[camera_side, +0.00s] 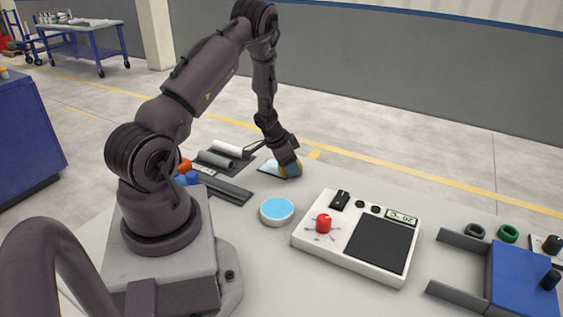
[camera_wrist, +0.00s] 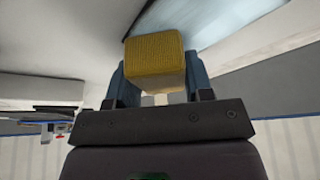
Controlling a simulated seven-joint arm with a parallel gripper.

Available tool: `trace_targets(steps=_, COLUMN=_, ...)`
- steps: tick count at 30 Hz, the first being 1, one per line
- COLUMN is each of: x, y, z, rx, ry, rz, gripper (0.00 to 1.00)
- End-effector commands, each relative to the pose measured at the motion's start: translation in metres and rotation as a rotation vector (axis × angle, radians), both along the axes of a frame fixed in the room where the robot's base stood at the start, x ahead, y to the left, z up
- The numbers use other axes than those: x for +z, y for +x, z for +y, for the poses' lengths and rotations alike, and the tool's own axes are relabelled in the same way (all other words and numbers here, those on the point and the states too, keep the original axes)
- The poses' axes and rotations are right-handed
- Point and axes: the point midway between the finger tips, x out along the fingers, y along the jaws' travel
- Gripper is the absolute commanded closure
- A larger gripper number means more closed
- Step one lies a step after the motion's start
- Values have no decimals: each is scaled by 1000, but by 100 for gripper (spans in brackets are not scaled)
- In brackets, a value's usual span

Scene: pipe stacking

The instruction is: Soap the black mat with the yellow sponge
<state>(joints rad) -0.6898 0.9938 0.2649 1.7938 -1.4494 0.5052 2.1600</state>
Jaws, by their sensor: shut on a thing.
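The yellow sponge (camera_wrist: 155,60) is held between the blue fingers of my gripper (camera_wrist: 160,78) in the wrist view. In the side view my gripper (camera_side: 289,167) is low over the table, with a little of the sponge (camera_side: 284,173) showing by its fingers. The sponge is at a mat (camera_side: 272,167) that looks mostly pale blue, with a thin dark edge. The pale blue surface (camera_wrist: 215,25) also shows beyond the sponge in the wrist view. I cannot tell whether the sponge touches it. The gripper hides the mat's right part.
A round white dish of light blue liquid (camera_side: 277,210) stands in front of the mat. A white device with a red knob (camera_side: 355,238) is to its right. Grey rollers (camera_side: 222,156) lie behind left. A blue fixture (camera_side: 515,278) is at the far right.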

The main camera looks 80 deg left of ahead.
Motion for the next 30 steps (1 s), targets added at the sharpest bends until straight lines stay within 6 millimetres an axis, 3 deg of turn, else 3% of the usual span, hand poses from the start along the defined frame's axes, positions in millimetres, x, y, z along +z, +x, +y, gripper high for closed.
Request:
trace_targets(steps=4, x=4, y=6, z=-6, rx=-2, ry=0, rz=-1, gripper=79)
trace_targets(steps=6, x=22, y=6, z=-6, rx=-3, ry=2, rz=-4, gripper=79)
trace_targets(steps=24, x=74, y=5, z=-6, rx=-1, ry=0, rz=-1, gripper=79)
trace_targets(steps=30, x=81, y=4, z=-6, rx=0, ry=-1, rz=1, gripper=79)
